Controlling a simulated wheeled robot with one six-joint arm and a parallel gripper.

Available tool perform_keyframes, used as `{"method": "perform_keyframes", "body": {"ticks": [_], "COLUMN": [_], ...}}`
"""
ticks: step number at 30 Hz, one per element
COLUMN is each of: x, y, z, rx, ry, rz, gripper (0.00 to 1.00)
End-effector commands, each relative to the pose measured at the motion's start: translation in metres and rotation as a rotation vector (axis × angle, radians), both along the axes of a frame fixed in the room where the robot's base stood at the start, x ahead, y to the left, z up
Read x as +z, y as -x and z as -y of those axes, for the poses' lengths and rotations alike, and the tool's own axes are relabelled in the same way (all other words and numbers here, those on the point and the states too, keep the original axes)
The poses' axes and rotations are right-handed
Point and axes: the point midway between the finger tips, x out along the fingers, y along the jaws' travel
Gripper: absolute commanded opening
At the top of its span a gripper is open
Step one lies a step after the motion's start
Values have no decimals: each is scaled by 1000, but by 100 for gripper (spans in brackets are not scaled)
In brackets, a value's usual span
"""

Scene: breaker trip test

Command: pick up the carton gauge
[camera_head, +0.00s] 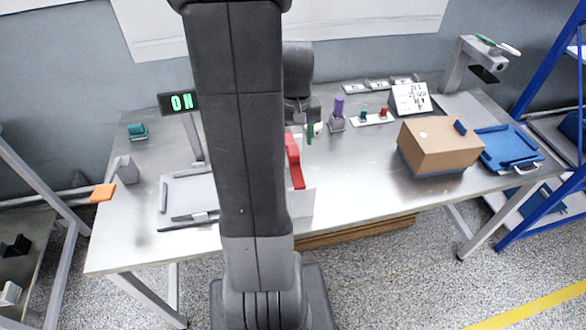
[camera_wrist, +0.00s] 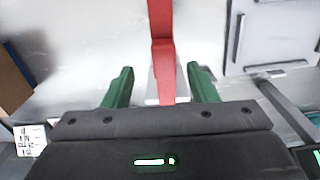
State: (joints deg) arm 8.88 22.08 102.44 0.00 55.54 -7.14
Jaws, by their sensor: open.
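A red upright piece with a white part, which looks like the carton gauge (camera_head: 294,162), stands near the middle of the steel table. My arm hides its left side in the head view. In the wrist view the red gauge (camera_wrist: 162,30) runs down the middle of the picture, with a pale part below it. My gripper (camera_wrist: 161,78) is open, with one green finger on each side of the red piece. A gap shows on both sides, so neither finger visibly touches it. In the head view one green finger of my gripper (camera_head: 309,134) shows just behind the gauge.
A brown carton (camera_head: 438,145) and a blue tray (camera_head: 508,148) are at the right of the table. A grey tray (camera_head: 187,196) lies left of my arm, near an ON display (camera_head: 181,102). A purple-topped block (camera_head: 338,112) and a sign (camera_head: 411,98) stand behind.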

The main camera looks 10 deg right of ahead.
Motion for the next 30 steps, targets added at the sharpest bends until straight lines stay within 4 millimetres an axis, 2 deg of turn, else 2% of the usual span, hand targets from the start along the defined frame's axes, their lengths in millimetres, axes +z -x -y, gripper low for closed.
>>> {"method": "perform_keyframes", "body": {"ticks": [3,11,19,29,30], "x": [-14,-32,-65,-71,-71], "y": [0,1,1,1,1], "z": [0,0,0,0,0], "rx": [-1,0,0,0,0], "ry": [0,0,0,0,0], "rz": [-2,-3,-2,2,1], "gripper": [53,53,53,53,49]}}
